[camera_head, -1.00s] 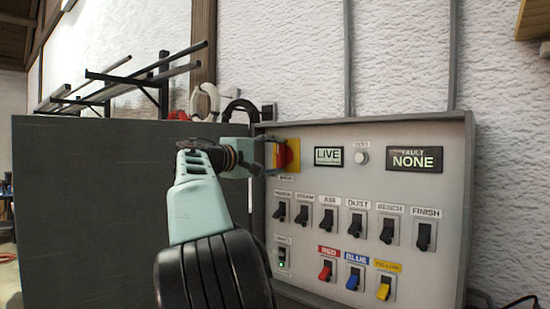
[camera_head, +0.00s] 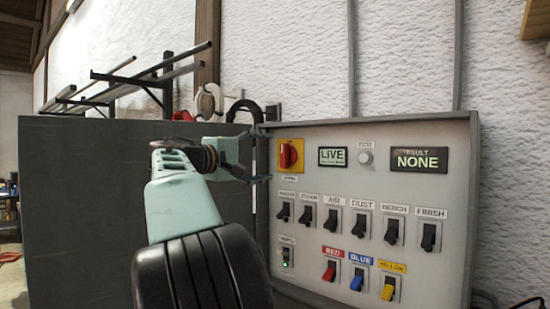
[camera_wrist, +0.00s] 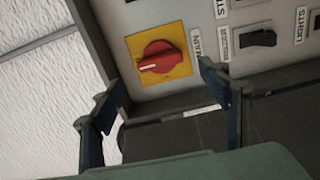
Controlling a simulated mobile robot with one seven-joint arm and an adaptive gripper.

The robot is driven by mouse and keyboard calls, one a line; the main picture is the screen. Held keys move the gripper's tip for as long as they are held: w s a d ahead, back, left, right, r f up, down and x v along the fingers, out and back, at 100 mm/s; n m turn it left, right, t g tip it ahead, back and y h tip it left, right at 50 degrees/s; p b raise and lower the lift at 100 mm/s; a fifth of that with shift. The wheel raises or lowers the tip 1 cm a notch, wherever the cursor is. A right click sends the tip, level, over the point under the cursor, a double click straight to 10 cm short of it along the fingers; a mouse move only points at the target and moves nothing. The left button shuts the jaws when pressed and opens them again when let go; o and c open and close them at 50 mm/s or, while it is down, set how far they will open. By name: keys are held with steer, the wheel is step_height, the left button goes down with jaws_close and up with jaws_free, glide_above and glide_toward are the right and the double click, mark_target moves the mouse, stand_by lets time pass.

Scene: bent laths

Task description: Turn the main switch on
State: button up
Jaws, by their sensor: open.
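The main switch (camera_head: 290,155) is a red rotary knob on a yellow plate at the panel's upper left. In the wrist view the knob (camera_wrist: 160,57) shows whole, and its white mark points left, away from the MAIN label (camera_wrist: 198,44). My gripper (camera_head: 262,180) is open and empty, left of and below the knob in the head view. In the wrist view its two fingers stand apart, with the knob beyond them and nothing between them. The LIVE display (camera_head: 333,156) is lit.
A dark grey board (camera_head: 90,210) stands left of the panel, behind my arm.

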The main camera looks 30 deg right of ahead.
steer(key=v, duration=0.5)
steer(key=shift+s+a, duration=0.15)
steer(key=shift+a, duration=0.2)
